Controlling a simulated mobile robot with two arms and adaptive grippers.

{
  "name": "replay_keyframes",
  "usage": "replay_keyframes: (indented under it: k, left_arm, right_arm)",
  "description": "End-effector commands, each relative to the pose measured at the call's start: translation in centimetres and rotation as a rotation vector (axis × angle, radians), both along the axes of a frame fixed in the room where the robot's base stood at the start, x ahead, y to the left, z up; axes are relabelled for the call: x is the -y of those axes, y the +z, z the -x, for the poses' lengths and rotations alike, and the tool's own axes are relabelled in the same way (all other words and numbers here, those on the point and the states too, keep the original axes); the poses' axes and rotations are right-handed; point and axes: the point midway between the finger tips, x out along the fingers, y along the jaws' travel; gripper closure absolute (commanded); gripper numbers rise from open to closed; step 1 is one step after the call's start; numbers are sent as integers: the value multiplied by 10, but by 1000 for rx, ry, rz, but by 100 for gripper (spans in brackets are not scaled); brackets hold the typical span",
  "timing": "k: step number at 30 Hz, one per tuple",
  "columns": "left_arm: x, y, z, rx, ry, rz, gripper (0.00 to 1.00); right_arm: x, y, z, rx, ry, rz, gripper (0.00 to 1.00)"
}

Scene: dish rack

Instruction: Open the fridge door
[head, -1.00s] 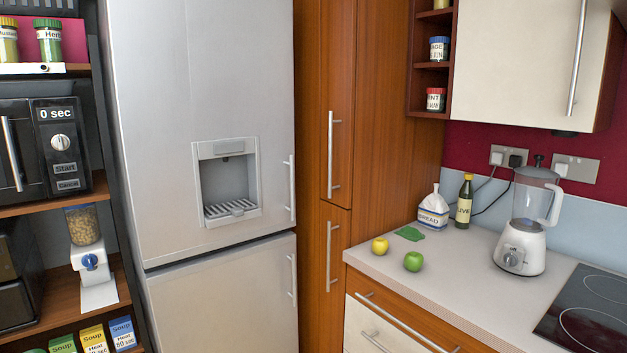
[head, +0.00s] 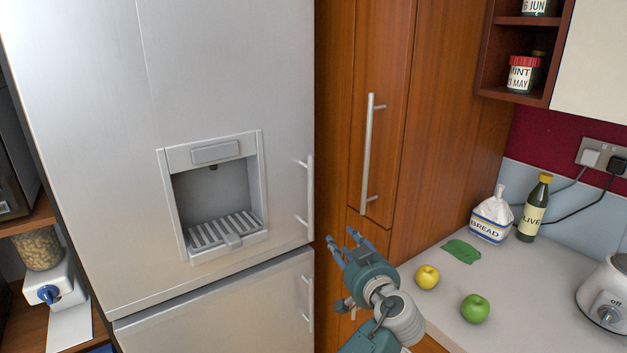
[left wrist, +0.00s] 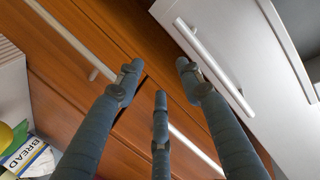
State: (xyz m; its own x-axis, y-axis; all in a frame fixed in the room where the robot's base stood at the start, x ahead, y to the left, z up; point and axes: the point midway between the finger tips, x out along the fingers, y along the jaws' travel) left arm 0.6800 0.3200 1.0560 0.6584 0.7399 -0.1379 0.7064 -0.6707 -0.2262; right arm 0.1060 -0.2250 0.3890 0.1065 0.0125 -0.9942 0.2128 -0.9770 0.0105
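The fridge's silver upper door (head: 90,130) is shut, with a water dispenser set into it. Its vertical handle (head: 310,195) runs along the door's right edge. My left gripper (head: 342,240) is open and empty, in front of the wooden cupboard, just right of and below that handle and not touching it. In the left wrist view my spread fingers (left wrist: 155,85) have nothing between them. The fridge handle (left wrist: 205,55) shows there at upper right, beyond the fingers. My right gripper is not in view.
The lower fridge door (head: 220,310) has its own handle (head: 307,305). A tall wooden cupboard (head: 440,120) with a long handle (head: 368,150) stands right of the fridge. The counter (head: 455,290) holds a yellow apple (head: 427,277), a green apple (head: 475,308) and a bread bag (head: 491,217).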

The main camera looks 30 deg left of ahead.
Motion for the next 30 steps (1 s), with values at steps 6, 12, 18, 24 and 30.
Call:
replay_keyframes:
  k: [6, 12, 18, 24, 30]
  left_arm:
    - [-17, 104, 28, 239, 139, 31, 63]
    - [-33, 115, 24, 265, 158, 32, 63]
    - [-65, 117, 3, 262, 157, 29, 63]
    - [-93, 115, -17, 261, 156, 31, 63]
    - [-107, 112, -26, 262, 154, 34, 63]
  right_arm:
    - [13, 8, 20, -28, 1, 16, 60]
    - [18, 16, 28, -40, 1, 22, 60]
    - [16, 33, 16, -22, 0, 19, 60]
    - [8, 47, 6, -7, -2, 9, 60]
    - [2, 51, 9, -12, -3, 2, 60]
